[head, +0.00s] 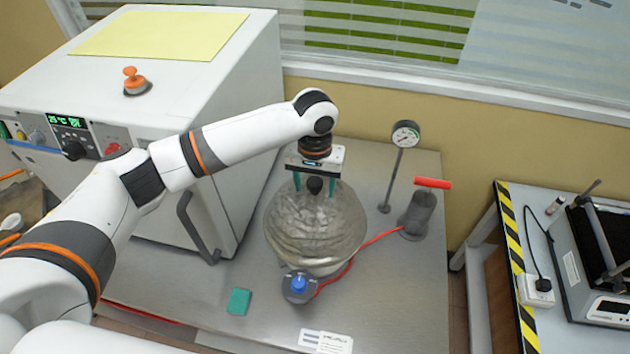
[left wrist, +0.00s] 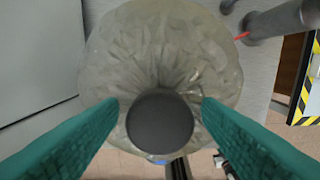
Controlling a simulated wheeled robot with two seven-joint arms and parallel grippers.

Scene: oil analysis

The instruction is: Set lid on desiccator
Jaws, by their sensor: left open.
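The desiccator (head: 313,265) stands on the grey metal table, with a blue-knobbed valve (head: 299,284) at its front. The translucent domed lid (head: 290,222) is on top of it and looks roughly level; I cannot tell whether its rim is seated all round. My left gripper (head: 315,188) is above the lid, pointing down, with its green fingers on either side of the dark lid knob (left wrist: 160,120). In the left wrist view the fingers (left wrist: 160,132) stand apart, with gaps between them and the knob. My right gripper is not in view.
A red hose (head: 375,239) runs from the valve to a hand pump (head: 416,215) at the right. A gauge on a stand (head: 405,134) is behind. A large white oven (head: 160,80) stands close at the left.

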